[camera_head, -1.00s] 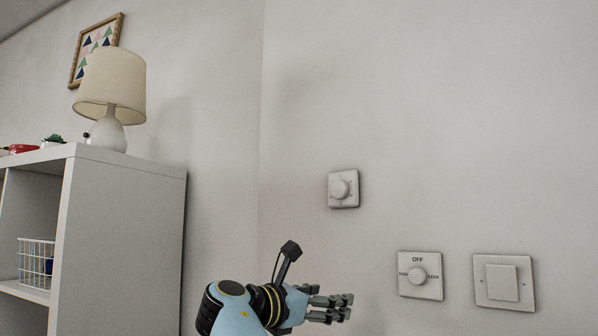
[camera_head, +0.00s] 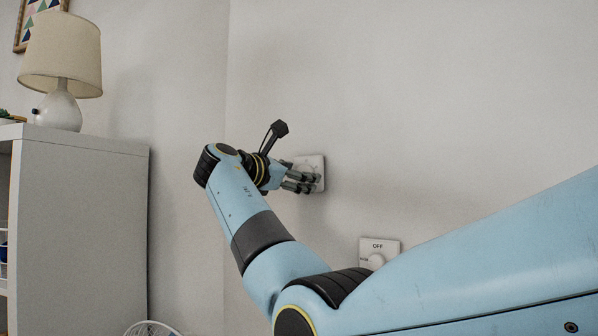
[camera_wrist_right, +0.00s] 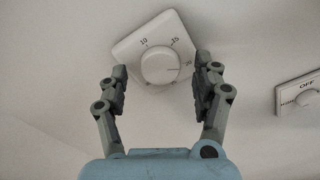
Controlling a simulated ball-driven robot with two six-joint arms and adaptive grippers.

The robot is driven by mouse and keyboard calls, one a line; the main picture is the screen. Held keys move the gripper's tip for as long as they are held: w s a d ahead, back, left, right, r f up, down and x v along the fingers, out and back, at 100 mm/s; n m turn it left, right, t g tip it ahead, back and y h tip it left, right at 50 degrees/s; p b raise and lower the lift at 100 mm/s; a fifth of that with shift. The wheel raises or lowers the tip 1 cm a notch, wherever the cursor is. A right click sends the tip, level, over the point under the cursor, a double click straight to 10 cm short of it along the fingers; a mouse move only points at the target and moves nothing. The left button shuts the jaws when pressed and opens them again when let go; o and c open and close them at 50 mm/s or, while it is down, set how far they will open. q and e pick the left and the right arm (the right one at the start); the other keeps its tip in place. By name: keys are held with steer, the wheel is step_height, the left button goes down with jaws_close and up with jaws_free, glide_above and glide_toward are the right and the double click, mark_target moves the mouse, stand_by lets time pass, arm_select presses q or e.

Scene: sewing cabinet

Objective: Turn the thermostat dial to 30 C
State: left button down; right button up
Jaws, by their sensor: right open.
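The thermostat is a white square plate (camera_head: 316,163) on the wall, partly hidden behind my right gripper in the head view. In the right wrist view its plate (camera_wrist_right: 129,49) carries a round white dial (camera_wrist_right: 160,65) with printed numbers; 10, 15 and 20 are readable, and the lower marks are unclear. A dark line on the dial points right, near the 20. My right gripper (camera_head: 312,182) is open in front of the plate. In the right wrist view its fingers (camera_wrist_right: 162,80) stand on either side of the dial, with gaps showing. My left gripper is not in view.
A second plate marked OFF (camera_head: 379,245) with a knob sits lower right, partly behind my right arm. It also shows at the right edge of the wrist view (camera_wrist_right: 300,92). A white shelf unit (camera_head: 85,215) with a lamp (camera_head: 62,60) stands at the left. The wall between is bare.

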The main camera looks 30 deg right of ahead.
steer(key=shift+w+d, duration=0.1)
steer(key=shift+d, duration=0.3)
steer(key=c, duration=1.2)
steer(key=shift+m, duration=0.3)
steer(key=shift+f+m+b, duration=0.2)
steer(key=shift+m+b, duration=5.6)
steer(key=shift+m, duration=5.8)
